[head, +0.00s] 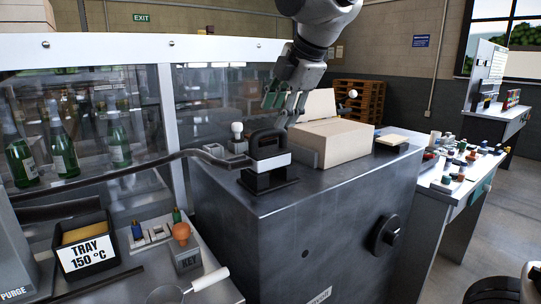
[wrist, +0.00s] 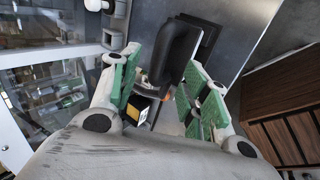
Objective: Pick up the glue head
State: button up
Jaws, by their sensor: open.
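The glue head (head: 267,160) is a black looped handle with a white band, seated on a black base on top of the grey metal cabinet. A dark hose (head: 140,172) runs to it from the left. My gripper (head: 287,104) hangs open and empty above it, slightly to its right in the head view. In the wrist view the open green-padded fingers of my gripper (wrist: 160,78) frame the black handle of the glue head (wrist: 175,45), which shows between and beyond them. I see no contact. The lower part of the glue head is partly hidden in the wrist view.
A cardboard box (head: 335,140) with a raised flap stands close to the right of the glue head on the cabinet (head: 330,195). A white knob (head: 237,131) stands behind left. A clear-walled enclosure with green bottles (head: 62,148) is at left. A table (head: 455,185) with small parts is at right.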

aim_at(270, 129)
jog(key=shift+w+a+f, duration=0.15)
jog(key=shift+w+f, duration=0.1)
jog(key=shift+f, duration=0.2)
jog(key=x, duration=0.6)
jog(key=shift+w+a+f, duration=0.1)
jog(key=shift+a+f, duration=0.1)
jog(key=shift+f, duration=0.1)
jog(key=shift+c, duration=0.3)
jog(key=shift+r, duration=0.1)
grip_shut()
